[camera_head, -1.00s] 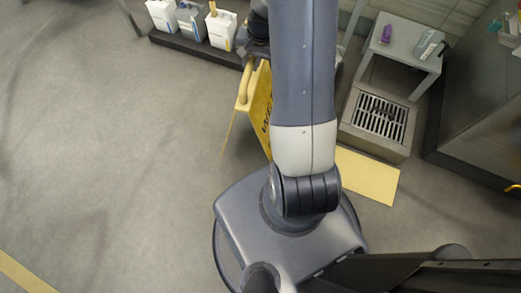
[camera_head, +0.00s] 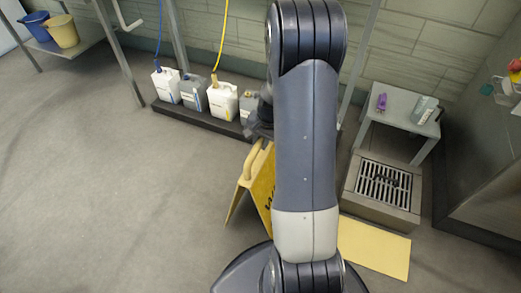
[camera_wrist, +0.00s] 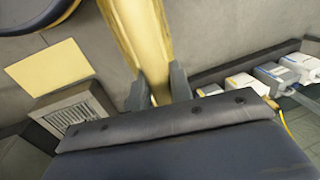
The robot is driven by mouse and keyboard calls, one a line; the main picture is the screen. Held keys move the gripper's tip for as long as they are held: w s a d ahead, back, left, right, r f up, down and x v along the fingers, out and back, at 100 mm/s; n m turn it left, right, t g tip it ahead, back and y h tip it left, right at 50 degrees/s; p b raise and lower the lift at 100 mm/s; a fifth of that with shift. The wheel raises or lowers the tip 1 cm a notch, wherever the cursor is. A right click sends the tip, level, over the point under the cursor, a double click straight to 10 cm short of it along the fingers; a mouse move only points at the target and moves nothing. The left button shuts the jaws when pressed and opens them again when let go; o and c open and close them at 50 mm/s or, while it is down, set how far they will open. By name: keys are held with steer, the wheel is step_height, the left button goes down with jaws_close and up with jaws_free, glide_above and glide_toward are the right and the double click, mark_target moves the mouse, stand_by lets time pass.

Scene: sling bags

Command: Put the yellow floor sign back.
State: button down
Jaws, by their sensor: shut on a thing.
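The yellow floor sign (camera_head: 262,188) stands spread like an A-frame, with dark lettering on its panel and a looped handle on top. My arm hides its right part in the head view. In the wrist view the sign (camera_wrist: 138,35) runs down between the fingers of my gripper (camera_wrist: 159,88), which is shut on its top part. The gripper is mostly hidden behind my arm in the head view. I cannot tell whether the sign's feet touch the floor. A flat yellow rectangle (camera_head: 374,248) lies on the floor to the right; it also shows in the wrist view (camera_wrist: 48,70).
A floor drain box (camera_head: 384,187) and a small grey table (camera_head: 402,103) with a purple item stand right. Several jugs (camera_head: 222,100) stand on a low dark rack behind the sign. A metal cabinet (camera_head: 490,190) borders the right. The floor at left is clear.

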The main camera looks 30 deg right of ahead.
mark_target(260, 154)
steer(key=shift+f, duration=1.35)
steer(key=shift+f+b, duration=0.1)
steer(key=shift+b, duration=0.25)
steer(key=shift+f, duration=0.1)
steer(key=c, duration=1.3)
jaws_free()
steer(key=shift+o, duration=0.2)
step_height(260, 154, up, 12)
steer(key=s+d+p, duration=0.1)
steer(key=s+p, duration=0.1)
steer(key=p, duration=0.1)
steer(key=shift+d, duration=0.25)
